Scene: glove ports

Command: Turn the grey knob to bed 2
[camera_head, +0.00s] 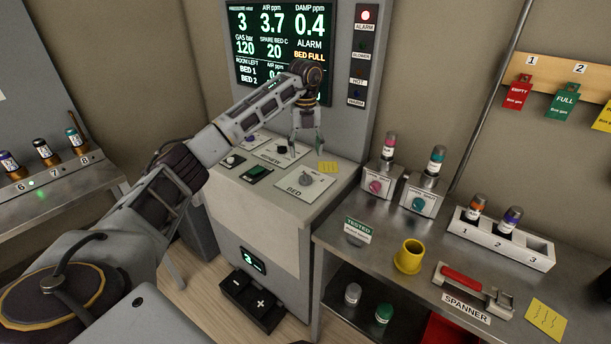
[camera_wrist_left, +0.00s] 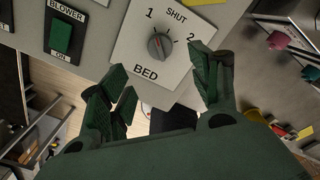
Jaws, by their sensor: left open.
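The grey knob (camera_head: 305,180) sits on a white plate marked BED on the sloping console top. In the left wrist view the knob (camera_wrist_left: 160,46) has 1 at its upper left, SHUT above and 2 at its right. A small orange-red mark shows on the knob, but I cannot tell for sure which label it points at. My left gripper (camera_head: 306,146) is open and empty above the console, behind the knob in the head view. Its dark green fingers (camera_wrist_left: 166,95) are apart and clear of the knob in the wrist view. My right gripper is not in view.
A green BLOWER switch (camera_wrist_left: 62,36) is beside the BED plate. The screen (camera_head: 280,45) stands behind the console. A steel bench (camera_head: 385,255) to the right holds a yellow cup (camera_head: 409,257), a spanner holder (camera_head: 470,287) and a numbered rack (camera_head: 500,240).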

